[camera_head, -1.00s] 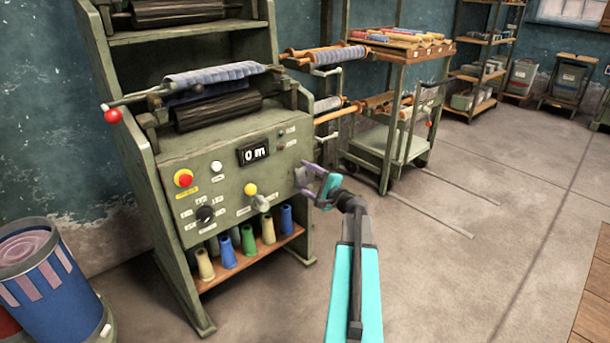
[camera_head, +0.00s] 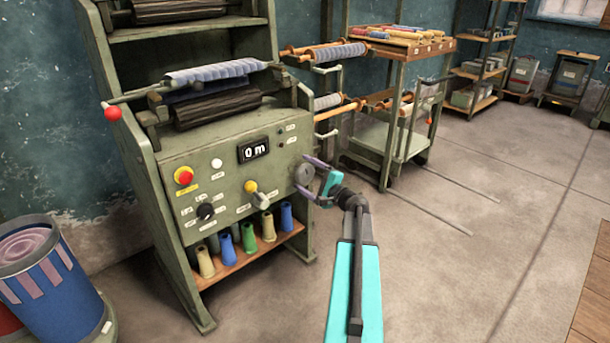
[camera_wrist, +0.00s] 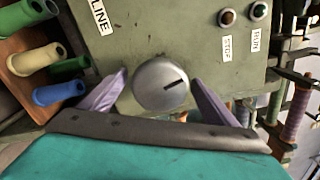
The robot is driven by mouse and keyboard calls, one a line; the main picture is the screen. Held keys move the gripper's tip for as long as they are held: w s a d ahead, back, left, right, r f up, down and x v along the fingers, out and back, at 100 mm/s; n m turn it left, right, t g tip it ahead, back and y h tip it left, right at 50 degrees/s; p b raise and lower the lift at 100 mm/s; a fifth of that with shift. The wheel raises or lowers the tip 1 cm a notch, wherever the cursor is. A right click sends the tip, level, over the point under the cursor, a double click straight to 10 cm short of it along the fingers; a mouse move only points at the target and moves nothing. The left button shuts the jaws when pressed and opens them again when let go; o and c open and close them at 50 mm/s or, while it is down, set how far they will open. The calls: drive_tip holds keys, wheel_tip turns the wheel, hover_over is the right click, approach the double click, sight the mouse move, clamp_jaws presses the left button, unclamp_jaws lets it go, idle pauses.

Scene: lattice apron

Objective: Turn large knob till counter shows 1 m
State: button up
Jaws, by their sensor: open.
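The large knob (camera_head: 303,174) is a round grey disc at the right end of the machine's green control panel. In the wrist view the knob (camera_wrist: 161,86) shows a dark slot mark pointing right and slightly up. My gripper (camera_head: 315,178) is open in front of it. In the wrist view the purple fingers of my gripper (camera_wrist: 158,95) stand on either side of the knob, with a gap visible on the right; contact on the left cannot be told. The counter (camera_head: 254,150) reads 0 m.
The panel also carries a red button (camera_head: 184,177), a yellow-topped lever (camera_head: 251,187), a black knob (camera_head: 205,211) and a white button (camera_head: 216,163). Several coloured cones (camera_head: 249,238) stand on the shelf below. A wheeled rack (camera_head: 385,135) stands to the right. Open floor (camera_head: 460,270) lies right of my arm.

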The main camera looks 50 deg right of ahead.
drive_tip(key=s+a+p, duration=0.1)
drive_tip(key=s+p, duration=0.1)
drive_tip(key=s, duration=1.1)
drive_tip(key=shift+s, duration=0.2)
drive_tip(key=w+a+f+n+g+y+p, duration=0.2)
drive_tip(key=w+a+f+n+g+p, duration=0.15)
drive_tip(key=a, duration=0.55)
drive_tip(key=w+a+f+n+g+y+p, duration=0.25)
drive_tip(key=a+f, duration=0.25)
drive_tip(key=a, duration=0.5)
drive_tip(key=w+a+f+n+g+y+p, duration=0.25)
drive_tip(key=a+f, duration=0.25)
drive_tip(key=a, duration=0.4)
drive_tip(key=s+a+f+n+g+y+p, duration=0.1)
drive_tip(key=s+a+f+n+g+p, duration=0.2)
drive_tip(key=a, duration=0.5)
drive_tip(key=s+a+f+n+g+p, duration=0.1)
drive_tip(key=s+a+f+g+p, duration=0.2)
drive_tip(key=a, duration=0.5)
drive_tip(key=s+a+f+n+g+h+p, duration=0.1)
drive_tip(key=s+a+n+g+h+p, duration=0.2)
drive_tip(key=s, duration=0.9)
drive_tip(key=s+a+f+n+g+h+p, duration=0.1)
drive_tip(key=s+a+n+g+h+p, duration=0.2)
drive_tip(key=s, duration=0.9)
drive_tip(key=shift+a+n+g+h+p, duration=0.4)
drive_tip(key=shift+a+n+g+p, duration=1.2)
drive_tip(key=shift+n, duration=0.85)
